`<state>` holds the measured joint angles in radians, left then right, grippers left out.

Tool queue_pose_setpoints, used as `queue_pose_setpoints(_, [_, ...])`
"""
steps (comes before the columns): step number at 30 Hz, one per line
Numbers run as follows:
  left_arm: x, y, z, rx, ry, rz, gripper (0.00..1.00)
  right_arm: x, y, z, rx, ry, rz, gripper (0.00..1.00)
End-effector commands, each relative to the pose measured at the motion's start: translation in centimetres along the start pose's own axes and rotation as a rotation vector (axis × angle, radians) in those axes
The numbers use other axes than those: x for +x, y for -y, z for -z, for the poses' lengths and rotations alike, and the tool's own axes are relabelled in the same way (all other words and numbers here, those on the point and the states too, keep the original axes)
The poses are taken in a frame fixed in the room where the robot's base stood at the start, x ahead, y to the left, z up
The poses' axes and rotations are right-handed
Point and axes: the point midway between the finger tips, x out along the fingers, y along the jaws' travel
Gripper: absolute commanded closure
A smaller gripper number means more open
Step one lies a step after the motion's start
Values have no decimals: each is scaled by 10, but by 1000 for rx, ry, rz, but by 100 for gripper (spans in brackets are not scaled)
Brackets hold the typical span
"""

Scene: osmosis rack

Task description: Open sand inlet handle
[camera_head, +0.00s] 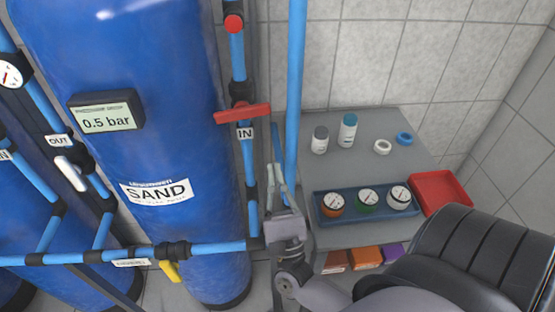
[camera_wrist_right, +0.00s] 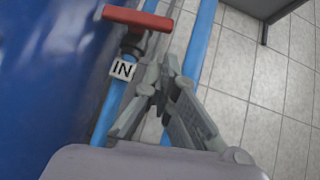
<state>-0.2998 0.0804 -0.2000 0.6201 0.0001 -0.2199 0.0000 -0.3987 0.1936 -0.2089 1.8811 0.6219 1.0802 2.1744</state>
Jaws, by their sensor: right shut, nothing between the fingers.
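The sand inlet handle (camera_head: 242,113) is a red lever on the vertical blue pipe beside the big blue SAND tank (camera_head: 165,120). It lies crosswise to the pipe, just above a white IN label (camera_head: 246,132). In the right wrist view the red handle (camera_wrist_right: 138,18) shows at the top, above the IN label (camera_wrist_right: 122,70). My right gripper (camera_head: 273,165) is below and to the right of the handle, apart from it. In the wrist view its fingertips (camera_wrist_right: 163,68) meet with nothing between them. My left gripper is not in view.
A tall blue pipe (camera_head: 296,90) stands close to my right gripper. A grey shelf (camera_head: 372,150) at right holds bottles, a blue tray (camera_head: 349,214) with round gauges, and a red tray (camera_head: 440,190). A white handle (camera_head: 71,174) is at left; a yellow handle (camera_head: 171,271) is low.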

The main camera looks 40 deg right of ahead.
Motion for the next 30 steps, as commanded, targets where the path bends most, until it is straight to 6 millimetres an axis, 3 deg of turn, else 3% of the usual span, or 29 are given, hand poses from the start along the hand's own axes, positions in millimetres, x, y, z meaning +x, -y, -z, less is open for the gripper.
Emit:
queue_pose_setpoints(6, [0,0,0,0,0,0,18,-24,0,0,0,0,0,100])
queue_pose_setpoints(16, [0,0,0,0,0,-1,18,-27,0,0,0,1,1,100])
queue_pose_setpoints(20, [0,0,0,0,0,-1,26,-26,-3,0,-11,-3,-11,100])
queue_pose_setpoints(25, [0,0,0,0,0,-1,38,-22,-27,2,-133,-40,-130,100])
queue_pose_setpoints(30, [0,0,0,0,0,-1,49,-23,-74,9,-401,-75,-387,100])
